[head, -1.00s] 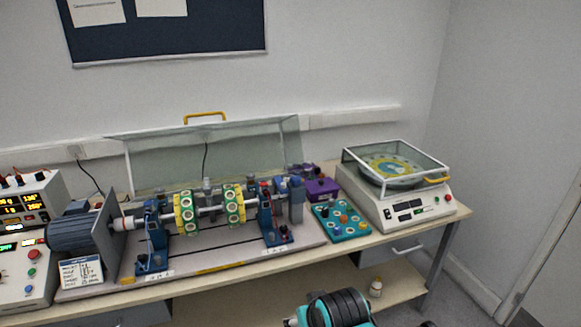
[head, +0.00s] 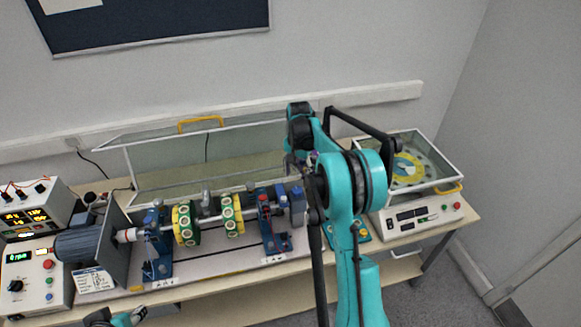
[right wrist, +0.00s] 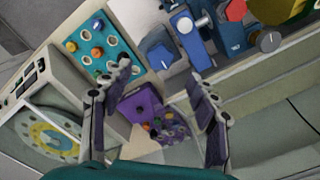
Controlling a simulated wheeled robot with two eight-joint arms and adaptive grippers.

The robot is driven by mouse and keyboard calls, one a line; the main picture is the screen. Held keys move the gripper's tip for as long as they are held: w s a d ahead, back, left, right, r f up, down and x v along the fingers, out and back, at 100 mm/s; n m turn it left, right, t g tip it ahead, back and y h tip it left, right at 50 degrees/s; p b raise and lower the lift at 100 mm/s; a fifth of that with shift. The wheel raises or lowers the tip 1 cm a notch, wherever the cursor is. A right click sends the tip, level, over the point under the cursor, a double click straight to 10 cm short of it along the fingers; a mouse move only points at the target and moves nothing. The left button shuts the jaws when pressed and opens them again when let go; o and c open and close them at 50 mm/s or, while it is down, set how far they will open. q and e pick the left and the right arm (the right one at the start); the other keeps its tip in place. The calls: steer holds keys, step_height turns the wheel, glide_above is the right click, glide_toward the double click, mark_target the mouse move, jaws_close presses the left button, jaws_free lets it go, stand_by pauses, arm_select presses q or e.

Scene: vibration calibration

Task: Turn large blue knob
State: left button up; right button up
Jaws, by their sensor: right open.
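My right gripper (head: 300,168) is open and empty; its two spread fingers show in the right wrist view (right wrist: 160,78). It points down over the right end of the rotor rig, with a purple box (right wrist: 140,108) behind the fingers. A blue block (right wrist: 160,48) shows between the fingertips, apart from both. A small blue button (head: 49,296) sits on the control box (head: 32,272) at far left.
A teal tray with coloured pieces (right wrist: 105,45) lies beside the rig. The rig's red knob (right wrist: 235,10) is close by. A raised clear guard with a yellow handle (head: 200,122) stands behind the rig.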

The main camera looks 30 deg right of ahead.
mark_target(297, 189)
steer(key=shift+w+d+f, duration=0.1)
steer(key=shift+w+d, duration=0.1)
steer(key=shift+w, duration=0.1)
step_height(297, 189, down, 8)
steer(key=shift+s+a+r, duration=0.1)
steer(key=shift+s+r, duration=0.05)
steer(key=shift+r, duration=0.05)
steer(key=c, duration=1.2)
